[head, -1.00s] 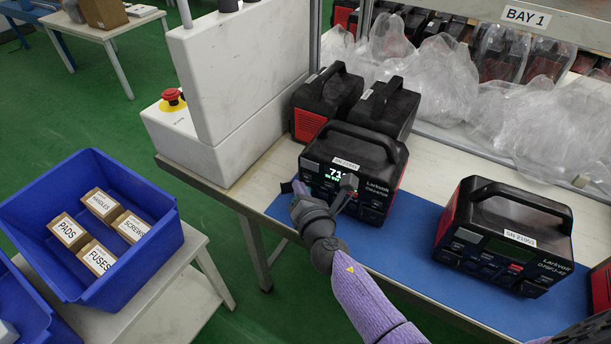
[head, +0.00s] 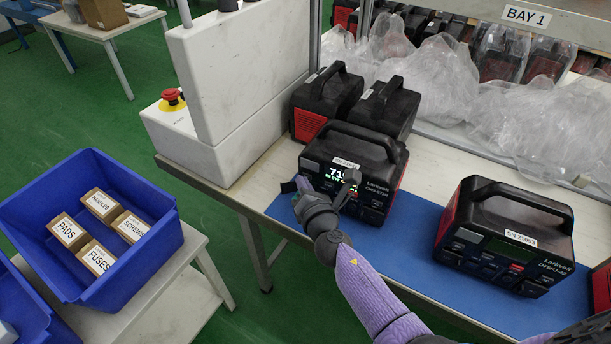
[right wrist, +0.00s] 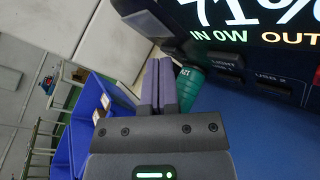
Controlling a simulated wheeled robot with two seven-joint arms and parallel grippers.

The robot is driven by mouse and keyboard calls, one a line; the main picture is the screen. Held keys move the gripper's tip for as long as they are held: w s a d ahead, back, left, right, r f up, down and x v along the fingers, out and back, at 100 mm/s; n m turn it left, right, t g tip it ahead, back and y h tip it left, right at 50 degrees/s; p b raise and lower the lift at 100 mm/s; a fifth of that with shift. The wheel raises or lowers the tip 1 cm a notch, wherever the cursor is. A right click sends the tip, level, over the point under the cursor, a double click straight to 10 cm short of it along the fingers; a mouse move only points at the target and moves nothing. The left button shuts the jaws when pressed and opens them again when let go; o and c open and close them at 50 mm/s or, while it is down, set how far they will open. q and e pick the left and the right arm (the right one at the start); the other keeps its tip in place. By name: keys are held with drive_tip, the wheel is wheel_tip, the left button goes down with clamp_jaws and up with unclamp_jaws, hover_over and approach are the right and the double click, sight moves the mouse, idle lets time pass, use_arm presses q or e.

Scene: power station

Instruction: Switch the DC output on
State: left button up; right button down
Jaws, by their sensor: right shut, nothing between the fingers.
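A black and red power station (head: 375,182) with a top handle stands on the blue mat (head: 410,232), its display lit. In the right wrist view the display (right wrist: 255,20) reads 71%, "IN 0W" and part of "OUT". Dark buttons and ports show below it. My right gripper (head: 303,185) is at the lower left of its front. Its purple fingers (right wrist: 159,68) are together with nothing between them. A green cylinder (right wrist: 189,85) shows beside the fingertips; contact cannot be told. My wrist hides part of the front, and I cannot make out the DC button. My left gripper is not in view.
A second power station (head: 505,235) with a dark display stands right on the mat. Two more units (head: 325,100) stand behind. A white cabinet (head: 235,90) rises at left. A blue bin (head: 150,245) holds small boxes. Clear plastic bags (head: 430,80) lie behind.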

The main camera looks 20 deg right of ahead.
drive_tip(key=shift+d, duration=0.1)
drive_tip(key=s+a, duration=0.5)
drive_tip(key=shift+a, duration=0.4)
idle(0.5)
idle(0.3)
